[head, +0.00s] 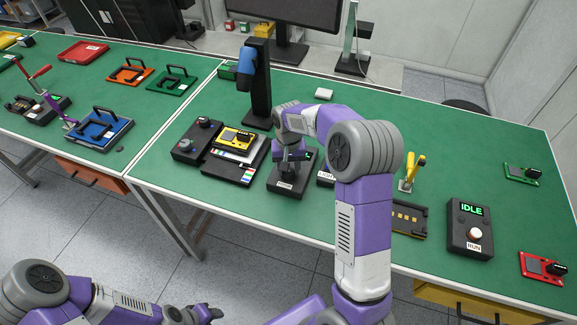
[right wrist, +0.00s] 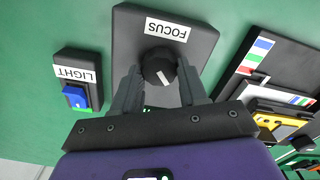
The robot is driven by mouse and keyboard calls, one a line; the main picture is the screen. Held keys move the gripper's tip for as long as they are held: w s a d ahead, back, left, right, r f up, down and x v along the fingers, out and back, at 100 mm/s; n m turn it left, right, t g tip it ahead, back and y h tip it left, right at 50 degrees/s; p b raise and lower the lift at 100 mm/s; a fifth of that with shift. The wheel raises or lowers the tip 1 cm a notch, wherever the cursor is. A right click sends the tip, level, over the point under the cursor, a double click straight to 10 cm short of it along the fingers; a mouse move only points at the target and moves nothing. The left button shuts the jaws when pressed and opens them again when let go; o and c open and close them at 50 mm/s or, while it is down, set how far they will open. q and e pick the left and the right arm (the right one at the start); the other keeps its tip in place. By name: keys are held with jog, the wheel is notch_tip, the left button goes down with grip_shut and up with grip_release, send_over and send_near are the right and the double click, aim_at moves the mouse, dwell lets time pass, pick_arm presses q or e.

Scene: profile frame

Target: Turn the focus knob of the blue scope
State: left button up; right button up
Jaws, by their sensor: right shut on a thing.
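The blue scope (head: 245,66) is mounted on a black column (head: 258,98) at the back of the green table. The round black focus knob (right wrist: 160,67), with a white pointer line, sits on a dark box labelled FOCUS (right wrist: 201,47). That box also shows in the head view (head: 284,188), partly covered by my arm. My right gripper (right wrist: 159,76) is shut on the knob, one finger on each side; it points down at the box in the head view (head: 291,161). My left gripper (head: 206,313) is low at the front, away from the table; its finger opening is unclear.
A LIGHT switch box (right wrist: 82,98) with a blue rocker stands beside the FOCUS box. On its other side is a black tray (head: 232,170) with a yellow device (head: 232,137). An IDLE/RUN box (head: 458,240) stands at the right. A monitor (head: 290,12) is behind.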

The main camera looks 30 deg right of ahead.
dwell(0.5)
jog(key=o, duration=1.1)
jog(key=shift+c, duration=0.2)
notch_tip(320, 180, up, 8)
jog(key=shift+f+p, duration=0.15)
jog(key=shift+p, duration=0.55)
